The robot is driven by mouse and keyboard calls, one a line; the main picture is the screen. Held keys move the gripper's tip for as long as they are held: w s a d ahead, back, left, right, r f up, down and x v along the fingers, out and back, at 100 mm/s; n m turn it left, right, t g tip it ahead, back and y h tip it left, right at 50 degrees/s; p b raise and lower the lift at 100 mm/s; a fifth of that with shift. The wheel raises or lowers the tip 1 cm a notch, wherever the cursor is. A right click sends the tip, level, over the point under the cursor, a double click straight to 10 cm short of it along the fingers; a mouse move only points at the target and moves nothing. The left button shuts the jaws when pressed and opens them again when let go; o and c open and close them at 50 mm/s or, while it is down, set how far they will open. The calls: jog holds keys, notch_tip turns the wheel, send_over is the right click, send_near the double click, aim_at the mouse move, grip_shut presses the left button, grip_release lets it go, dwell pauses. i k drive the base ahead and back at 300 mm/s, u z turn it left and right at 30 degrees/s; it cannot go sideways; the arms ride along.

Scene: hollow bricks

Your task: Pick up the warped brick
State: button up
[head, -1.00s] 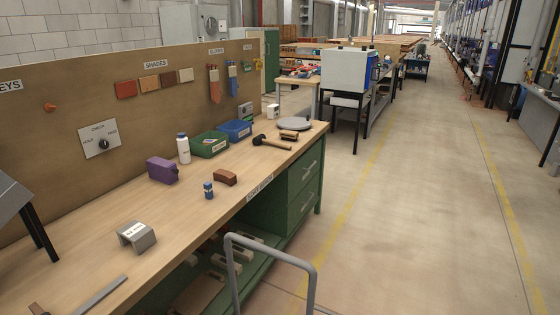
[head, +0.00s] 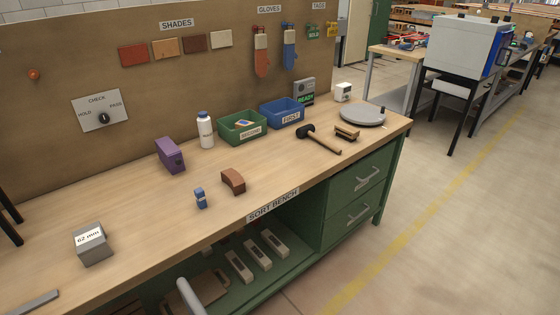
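A brown brick (head: 233,181) with a curved, bowed top lies on the sort bench (head: 140,220), near the middle of its top. It is the only piece on the bench top that looks clearly bent, so it fits the warped brick. A small blue object (head: 200,198) stands just left of it, apart from it. My gripper is not in view.
Around it are a purple block (head: 170,155), white bottle (head: 205,130), green bin (head: 242,127), blue bin (head: 282,113), mallet (head: 320,140) and grey block marked 62 mm (head: 92,244). Floor at right is clear.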

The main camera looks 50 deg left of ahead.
aim_at(230, 177)
jog(key=i, duration=1.5)
jog(key=u, duration=1.4)
jog(key=i, duration=1.65)
jog(key=u, duration=4.45)
